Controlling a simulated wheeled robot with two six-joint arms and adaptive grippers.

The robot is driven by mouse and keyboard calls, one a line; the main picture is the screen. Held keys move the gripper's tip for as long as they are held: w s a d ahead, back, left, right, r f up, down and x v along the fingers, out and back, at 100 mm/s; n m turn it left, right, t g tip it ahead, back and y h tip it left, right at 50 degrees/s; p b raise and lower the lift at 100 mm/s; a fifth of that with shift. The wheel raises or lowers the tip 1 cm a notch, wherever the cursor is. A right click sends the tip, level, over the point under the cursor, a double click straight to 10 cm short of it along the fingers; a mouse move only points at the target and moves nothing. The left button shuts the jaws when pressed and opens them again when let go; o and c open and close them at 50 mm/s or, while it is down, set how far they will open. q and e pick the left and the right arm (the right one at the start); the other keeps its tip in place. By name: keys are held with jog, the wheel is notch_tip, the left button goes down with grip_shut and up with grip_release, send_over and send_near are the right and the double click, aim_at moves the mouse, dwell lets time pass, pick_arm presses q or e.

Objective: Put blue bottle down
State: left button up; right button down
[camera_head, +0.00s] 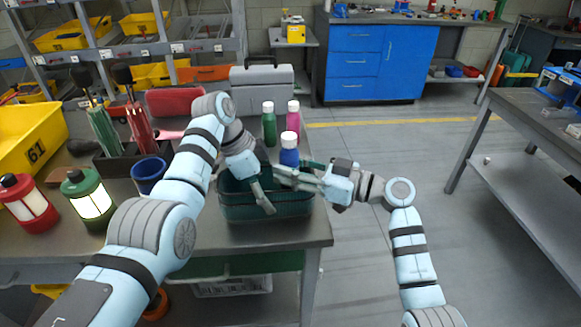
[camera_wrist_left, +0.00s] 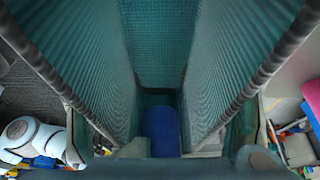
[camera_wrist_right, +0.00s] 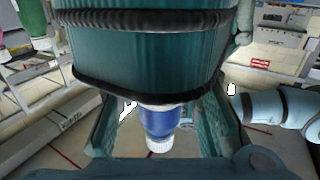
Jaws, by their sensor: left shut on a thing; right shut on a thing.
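The blue bottle (camera_head: 289,157) with its white cap stands upright at the teal basket (camera_head: 265,209); its lower part is hidden in the head view. My left gripper (camera_head: 279,180) reaches in from the left and my right gripper (camera_head: 296,174) from the right; they meet at the bottle. The bottle shows between the fingers in the right wrist view (camera_wrist_right: 158,124) and, as a blue body, in the left wrist view (camera_wrist_left: 161,132). Both grippers appear shut on it. I cannot tell whether its base touches the basket.
A green bottle (camera_head: 269,126) and a pink bottle (camera_head: 293,117) stand just behind. The table's right edge is close to the basket.

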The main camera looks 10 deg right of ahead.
jog(key=shift+f, duration=0.3)
pick_arm(q)
jog(key=shift+s, duration=0.15)
pick_arm(e)
jog(key=shift+s+f, duration=0.1)
jog(key=shift+f, duration=0.25)
pick_arm(q)
jog(key=shift+s, duration=0.1)
pick_arm(e)
jog(key=c, duration=1.1)
grip_release()
jog(key=shift+s+f, duration=0.15)
jog(key=shift+r, duration=0.5)
pick_arm(q)
jog(key=shift+f, duration=0.1)
pick_arm(e)
jog(key=v, duration=0.8)
jog(key=r+v, duration=0.1)
jog(key=v, duration=0.3)
